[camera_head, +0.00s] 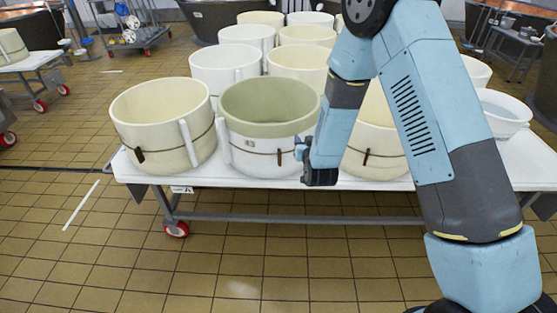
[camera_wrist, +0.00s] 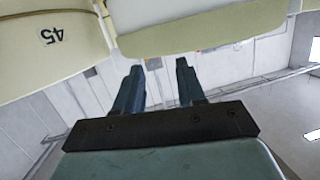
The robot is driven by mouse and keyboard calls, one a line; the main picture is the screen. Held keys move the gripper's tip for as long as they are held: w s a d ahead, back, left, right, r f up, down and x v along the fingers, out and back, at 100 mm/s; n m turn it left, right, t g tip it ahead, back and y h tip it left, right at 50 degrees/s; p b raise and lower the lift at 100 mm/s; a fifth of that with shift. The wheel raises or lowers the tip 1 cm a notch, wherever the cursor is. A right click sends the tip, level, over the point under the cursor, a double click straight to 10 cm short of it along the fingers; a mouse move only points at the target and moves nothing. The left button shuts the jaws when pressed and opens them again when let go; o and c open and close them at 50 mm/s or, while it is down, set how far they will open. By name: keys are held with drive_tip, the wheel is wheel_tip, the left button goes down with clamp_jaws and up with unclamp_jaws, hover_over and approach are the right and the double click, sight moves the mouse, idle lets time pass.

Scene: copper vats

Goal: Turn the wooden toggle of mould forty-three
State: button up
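Several round moulds stand on a white table in the head view. A green-rimmed mould (camera_head: 262,135) is at the front, with a small dark wooden toggle (camera_head: 279,157) on the cord around its wall. Its label is too small to read, so I cannot tell which mould is forty-three. My gripper (camera_head: 301,149) is close to its right front side, just right of the toggle. In the wrist view my gripper (camera_wrist: 160,75) is open, its fingers apart with nothing between them. A mould labelled 45 (camera_wrist: 50,40), seen upside down, fills the upper left there.
A cream mould (camera_head: 165,120) with a toggle stands to the left, and another (camera_head: 375,150) to the right, partly behind my arm. More moulds crowd behind. The tiled floor (camera_head: 110,250) before the wheeled table is clear.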

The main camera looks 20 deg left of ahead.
drive_tip(key=s+a+f+t, duration=0.1)
drive_tip(key=s+a+f, duration=0.2)
drive_tip(key=s+f, duration=0.35)
drive_tip(key=n+t+y, duration=0.1)
drive_tip(key=y, duration=0.1)
approach(280, 159)
drive_tip(key=x, duration=1)
